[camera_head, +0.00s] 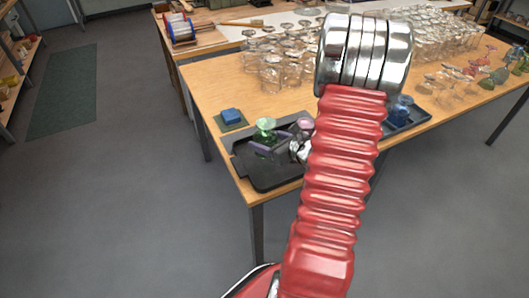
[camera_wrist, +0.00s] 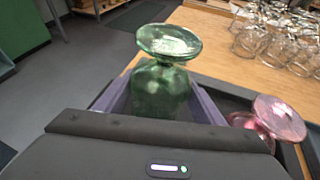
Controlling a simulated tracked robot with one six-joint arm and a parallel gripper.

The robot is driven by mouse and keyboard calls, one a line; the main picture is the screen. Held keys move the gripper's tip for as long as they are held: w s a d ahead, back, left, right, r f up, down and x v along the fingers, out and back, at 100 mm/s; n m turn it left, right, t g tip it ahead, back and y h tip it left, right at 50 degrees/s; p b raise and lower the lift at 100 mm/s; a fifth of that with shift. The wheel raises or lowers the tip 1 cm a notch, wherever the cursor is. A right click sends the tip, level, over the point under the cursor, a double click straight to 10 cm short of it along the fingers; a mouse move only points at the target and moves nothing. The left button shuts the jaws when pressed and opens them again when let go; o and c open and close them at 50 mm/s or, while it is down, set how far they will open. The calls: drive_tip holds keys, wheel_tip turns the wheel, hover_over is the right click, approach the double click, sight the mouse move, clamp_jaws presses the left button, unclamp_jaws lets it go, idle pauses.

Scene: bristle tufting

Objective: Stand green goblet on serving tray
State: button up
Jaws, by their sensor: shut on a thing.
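The green goblet (camera_head: 265,126) is upside down, its round foot uppermost. My gripper (camera_head: 264,147), with purple fingers, is shut around its bowl. In the wrist view the goblet (camera_wrist: 163,85) sits between the two fingers (camera_wrist: 160,100), foot toward the top. A dark serving tray (camera_head: 273,180) lies at the table's near left corner, and in the head view the held goblet appears over its left part. The goblet's rim is hidden, so I cannot tell whether it touches the tray. A pink goblet (camera_head: 304,123), also foot up, shows beside it, to its right in the wrist view (camera_wrist: 279,119).
A blue sponge-like block (camera_head: 231,116) rests on a green mat left of the tray. Many clear glasses (camera_head: 275,70) crowd the table behind. A second dark tray (camera_head: 415,117) with a blue glass (camera_head: 401,108) stands right, partly behind my arm.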

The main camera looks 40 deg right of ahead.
drive_tip(key=shift+f, duration=0.4)
drive_tip(key=shift+f, duration=0.1)
drive_tip(key=shift+f, duration=2)
drive_tip(key=shift+f, duration=0.15)
drive_tip(key=o, duration=1.4)
drive_tip(key=shift+o, duration=0.2)
